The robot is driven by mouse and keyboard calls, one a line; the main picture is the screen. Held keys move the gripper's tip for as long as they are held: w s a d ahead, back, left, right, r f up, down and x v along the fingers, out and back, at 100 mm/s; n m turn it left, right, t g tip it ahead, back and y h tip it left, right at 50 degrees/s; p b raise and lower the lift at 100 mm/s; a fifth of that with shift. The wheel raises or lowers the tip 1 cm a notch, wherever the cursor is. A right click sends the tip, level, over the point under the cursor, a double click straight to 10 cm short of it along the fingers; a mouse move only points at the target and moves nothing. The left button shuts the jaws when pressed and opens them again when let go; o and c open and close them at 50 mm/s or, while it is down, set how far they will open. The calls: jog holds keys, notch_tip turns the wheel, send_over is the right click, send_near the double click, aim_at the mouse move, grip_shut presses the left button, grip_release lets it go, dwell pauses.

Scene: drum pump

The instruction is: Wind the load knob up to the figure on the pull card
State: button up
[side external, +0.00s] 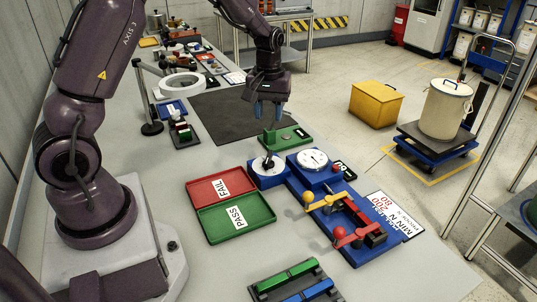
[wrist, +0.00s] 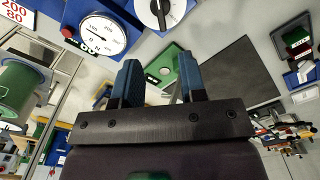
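The load knob appears to be the white round dial with a dark pointer bar (side external: 268,164), set on a blue block; it also shows at the top of the wrist view (wrist: 160,8). Beside it is a white gauge (side external: 312,159), also in the wrist view (wrist: 102,35); its reading is too small to tell. The pull card (side external: 395,216) lies on the right, with "200" and "80" in red; part of it shows in the wrist view (wrist: 14,10). My gripper (side external: 268,112) is open and empty, above and behind the knob, over a green plate; its blue fingers are apart in the wrist view (wrist: 160,75).
The green plate (side external: 293,138) with an upright green block stands just behind the knob. The blue base (side external: 345,246) carries yellow and red clamp parts. Red FAIL (side external: 205,190) and green PASS (side external: 220,224) trays lie left. A dark mat (side external: 225,112) lies behind, largely clear.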

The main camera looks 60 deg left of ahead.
aim_at(268, 156)
notch_tip(268, 156, down, 13)
jog(key=shift+s+r, duration=0.1)
dwell(0.3)
grip_shut()
